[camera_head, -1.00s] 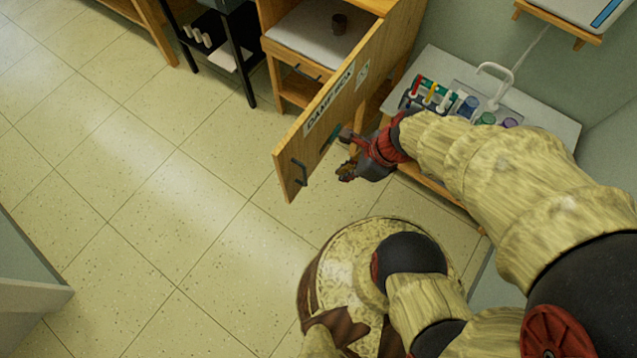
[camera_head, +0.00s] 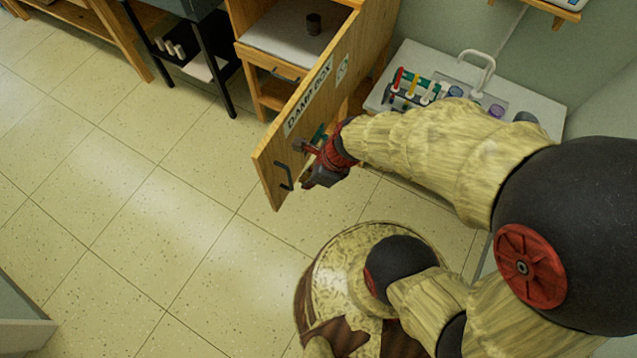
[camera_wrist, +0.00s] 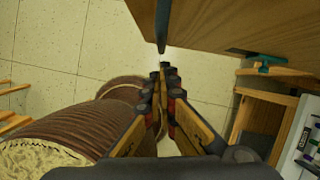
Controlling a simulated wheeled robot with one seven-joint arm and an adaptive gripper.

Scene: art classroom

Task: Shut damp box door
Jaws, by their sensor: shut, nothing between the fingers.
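The damp box (camera_head: 275,50) stands at the top with its wooden door (camera_head: 318,110) swung wide open towards me. The door carries a "DAMP BOX" label and a dark bar handle (camera_head: 284,176) near its free edge. The handle also shows in the wrist view (camera_wrist: 162,25). My gripper (camera_head: 308,182) is shut and empty, on the right side of the door near the handle. In the wrist view, its closed fingertips (camera_wrist: 165,68) are just below the handle's end. Whether they touch the handle or door, I cannot tell.
A green fitting (camera_head: 318,135) is on the door. A sink counter (camera_head: 545,108) with bottles and tools is right of the box. A dark trolley (camera_head: 190,45) stands left. The tiled floor left of the door is clear.

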